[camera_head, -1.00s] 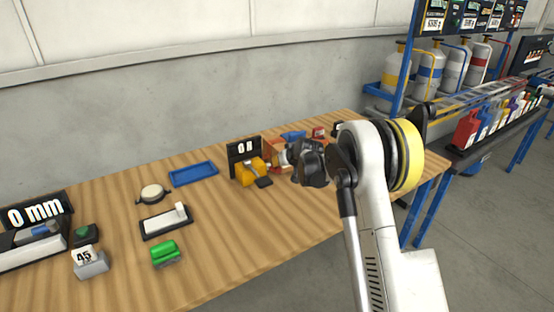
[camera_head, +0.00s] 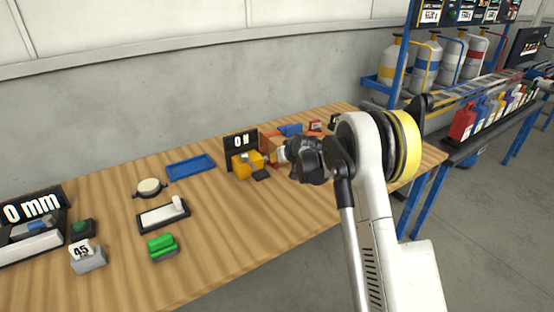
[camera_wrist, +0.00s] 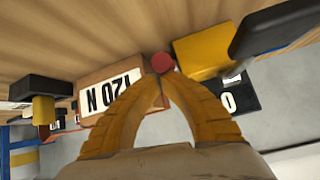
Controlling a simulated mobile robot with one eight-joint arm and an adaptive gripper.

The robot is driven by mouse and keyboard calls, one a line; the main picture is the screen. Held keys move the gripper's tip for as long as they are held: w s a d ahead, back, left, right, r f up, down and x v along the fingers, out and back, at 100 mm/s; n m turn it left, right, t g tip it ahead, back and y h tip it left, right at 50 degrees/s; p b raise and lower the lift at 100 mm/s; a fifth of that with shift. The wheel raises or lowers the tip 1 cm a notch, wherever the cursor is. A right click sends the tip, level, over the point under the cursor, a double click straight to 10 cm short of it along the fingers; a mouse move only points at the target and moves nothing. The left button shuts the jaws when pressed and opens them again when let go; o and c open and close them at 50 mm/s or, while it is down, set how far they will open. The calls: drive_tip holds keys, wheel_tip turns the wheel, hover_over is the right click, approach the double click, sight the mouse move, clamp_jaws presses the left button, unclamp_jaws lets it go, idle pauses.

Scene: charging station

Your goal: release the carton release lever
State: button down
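A brown-orange carton-like box with a "120 N" label (camera_wrist: 106,94) shows upside down in the wrist view, and its orange side shows partly behind my gripper in the head view (camera_head: 270,146). A round red knob (camera_wrist: 162,63) sits at its edge, between it and a yellow block (camera_wrist: 203,52); it looks like the lever's end, but I cannot be sure. My gripper (camera_wrist: 159,80) has its two yellow fingers together at the tips, just short of the knob. Whether the tips touch it cannot be told. The lever's body is hidden.
A black "0 N" display (camera_head: 240,147) stands left of the gripper, with the yellow block and a black piece before it. A blue tray (camera_head: 191,167), a white-handled slider (camera_head: 164,215) and a green block (camera_head: 162,247) lie further left. The table's front middle is clear.

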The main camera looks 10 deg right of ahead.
drive_tip(key=shift+r, duration=0.3)
drive_tip(key=s+d+p, duration=0.1)
drive_tip(key=s, duration=0.2)
drive_tip(key=s+d+p, duration=0.1)
drive_tip(key=s, duration=0.3)
drive_tip(key=s+d+p, duration=0.1)
drive_tip(key=s, duration=0.3)
drive_tip(key=shift+d+r, duration=0.1)
drive_tip(key=shift+r, duration=0.05)
